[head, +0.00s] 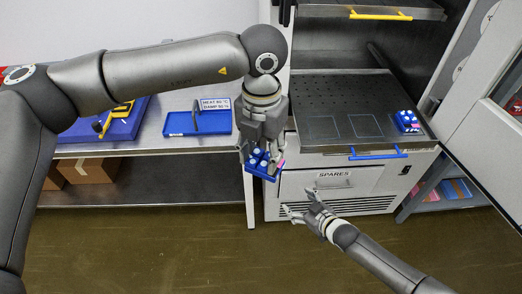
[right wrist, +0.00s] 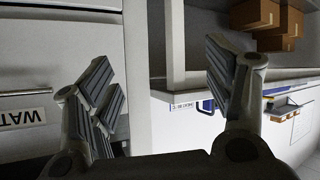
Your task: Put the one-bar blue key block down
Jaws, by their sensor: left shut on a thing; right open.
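My left gripper (head: 264,148) is shut on a blue key block (head: 262,168) with several pale round keys and a pink patch at its right side. It holds the block in the air in front of the bench's right end, left of the pulled-out metal shelf (head: 318,112). The bar marking cannot be made out. A second blue key block (head: 407,122) with pale keys sits on the right part of that shelf. My right gripper (head: 304,208) is open and empty, low in front of the SPARES drawer; its spread fingers show in the right wrist view (right wrist: 165,95).
The shelf has outlined squares (head: 365,126), bare, and a blue front handle (head: 378,155). On the bench are a blue tray (head: 180,123), a labelled sign (head: 215,104) and a blue mat with a yellow tool (head: 118,117). An open door (head: 480,130) stands at right.

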